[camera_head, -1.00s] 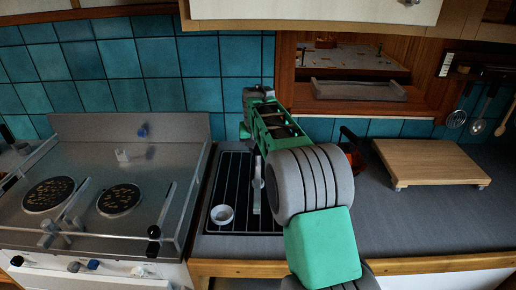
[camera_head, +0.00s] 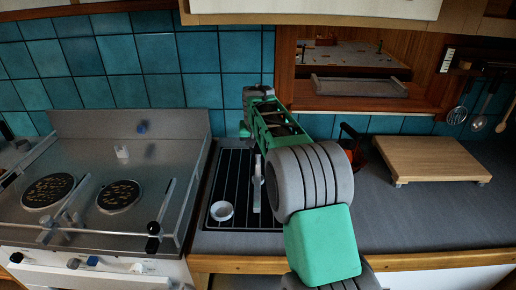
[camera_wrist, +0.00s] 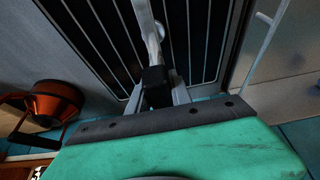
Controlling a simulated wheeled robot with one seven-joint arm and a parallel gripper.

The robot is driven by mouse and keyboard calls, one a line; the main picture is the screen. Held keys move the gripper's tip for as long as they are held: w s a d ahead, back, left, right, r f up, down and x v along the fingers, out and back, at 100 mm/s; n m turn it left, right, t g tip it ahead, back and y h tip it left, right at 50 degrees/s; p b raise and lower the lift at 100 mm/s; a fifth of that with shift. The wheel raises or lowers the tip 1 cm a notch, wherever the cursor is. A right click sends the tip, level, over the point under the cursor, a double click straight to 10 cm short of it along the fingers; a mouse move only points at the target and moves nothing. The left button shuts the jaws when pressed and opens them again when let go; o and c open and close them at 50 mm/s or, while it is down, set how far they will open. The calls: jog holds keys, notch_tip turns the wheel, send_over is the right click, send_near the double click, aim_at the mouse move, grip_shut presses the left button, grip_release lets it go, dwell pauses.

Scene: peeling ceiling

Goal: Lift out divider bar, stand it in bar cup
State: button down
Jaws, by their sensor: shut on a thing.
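A pale grey bar (camera_head: 257,190) shows below my forearm in the head view, over the black slatted tray (camera_head: 233,185). In the wrist view the bar (camera_wrist: 143,14) runs away from my gripper (camera_wrist: 156,92), with a pale rounded part near it. My gripper is shut on the bar's near end. I cannot tell whether the bar still touches the tray. A small white round cup (camera_head: 221,211) sits at the tray's front left, apart from the bar; I cannot tell if it is the bar cup. My fingertips are hidden in the head view.
A hob (camera_head: 105,185) with a raised lever and a small white piece (camera_head: 122,152) stands left. A red-orange pot (camera_wrist: 50,103) is close beside my gripper. A wooden board (camera_head: 430,158) lies right. The grey worktop before it is clear.

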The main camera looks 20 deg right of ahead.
jog(key=shift+f, duration=0.3)
jog(key=c, duration=1.1)
grip_release()
jog(key=shift+f, duration=0.1)
jog(key=b+v, duration=0.1)
jog(key=v, duration=0.6)
jog(key=shift+b, duration=0.3)
notch_tip(320, 180, up, 4)
jog(key=p, duration=0.3)
jog(key=shift+s, duration=0.15)
jog(key=shift+r+p, duration=0.4)
jog(key=shift+r, duration=0.15)
jog(key=shift+f, duration=0.1)
